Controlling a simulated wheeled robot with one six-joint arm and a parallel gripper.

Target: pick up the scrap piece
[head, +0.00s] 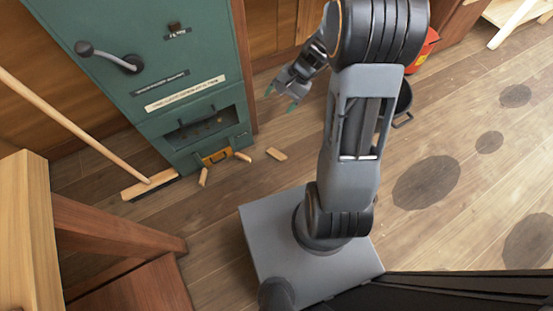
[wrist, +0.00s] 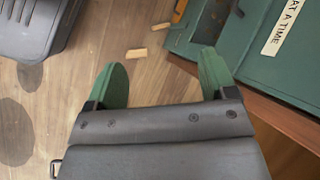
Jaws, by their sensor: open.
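Small pale wooden scrap pieces lie on the plank floor by the green machine. One scrap piece (head: 277,154) lies apart on the right, another (head: 243,156) by the machine's lower opening, and a third (head: 203,177) further left. In the wrist view one scrap piece (wrist: 137,53) lies flat beyond the fingertips, between their lines, with another piece (wrist: 160,26) farther up. My gripper (head: 281,98) is open and empty, above the floor to the right of the machine. Its green-tipped fingers (wrist: 162,72) point towards the floor in the wrist view, apart from the pieces.
The green machine (head: 160,70) has a lever and a yellow-orange chute (head: 216,156) at its base. A broom (head: 150,184) leans at its left. A dark bucket (head: 403,100) and a red container (head: 423,47) stand behind my arm. Wooden furniture (head: 120,230) fills the lower left. Open floor lies right.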

